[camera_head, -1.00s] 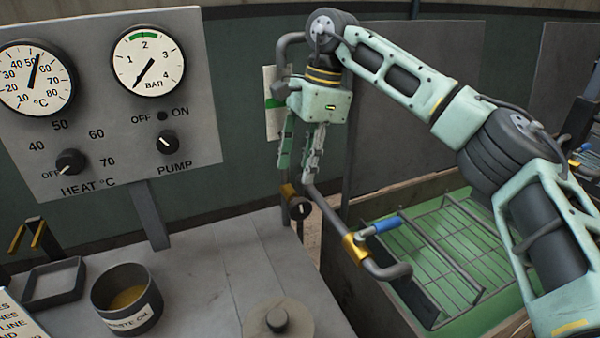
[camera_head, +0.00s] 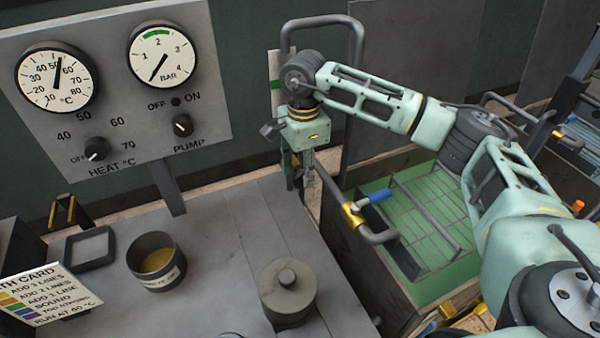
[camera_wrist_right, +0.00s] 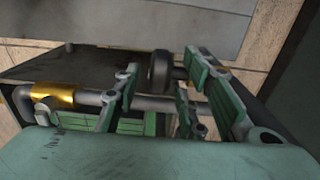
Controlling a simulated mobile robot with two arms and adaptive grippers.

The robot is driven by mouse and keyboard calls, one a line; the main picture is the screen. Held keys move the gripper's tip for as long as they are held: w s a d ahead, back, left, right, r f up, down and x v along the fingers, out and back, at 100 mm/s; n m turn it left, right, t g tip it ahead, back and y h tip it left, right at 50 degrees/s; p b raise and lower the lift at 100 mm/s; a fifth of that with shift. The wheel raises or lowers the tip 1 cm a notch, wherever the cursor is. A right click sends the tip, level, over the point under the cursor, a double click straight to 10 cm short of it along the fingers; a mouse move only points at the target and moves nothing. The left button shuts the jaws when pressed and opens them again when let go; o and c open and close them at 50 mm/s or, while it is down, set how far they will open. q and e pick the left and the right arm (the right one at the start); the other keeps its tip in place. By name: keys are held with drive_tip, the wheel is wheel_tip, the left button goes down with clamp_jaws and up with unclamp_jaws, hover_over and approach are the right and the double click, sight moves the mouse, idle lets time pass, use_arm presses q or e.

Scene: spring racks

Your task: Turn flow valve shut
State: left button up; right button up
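The pipe (camera_head: 331,188) runs beside the bench and carries a brass valve body (camera_head: 353,214) with a blue-handled lever (camera_head: 377,197). A round dark knob (camera_wrist_right: 160,70) sits on the same pipework; my right gripper hides it in the head view. My right gripper (camera_head: 309,178) points down at the upper end of the pipe. In the right wrist view its fingers (camera_wrist_right: 172,92) are spread apart, with the knob showing in the gap between them. I cannot tell whether they touch it. The brass body also shows there at left (camera_wrist_right: 52,95). My left gripper is out of view.
A green-floored tank (camera_head: 440,280) with a wire rack lies right of the bench (camera_head: 225,230). A lidded pot (camera_head: 288,292), an oil tin (camera_head: 156,260) and a small tray (camera_head: 90,247) stand on the bench. A gauge panel (camera_head: 120,110) is behind at left.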

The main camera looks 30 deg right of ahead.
drive_tip(key=shift+f, duration=1.4)
drive_tip(key=shift+c, duration=0.7)
clamp_jaws()
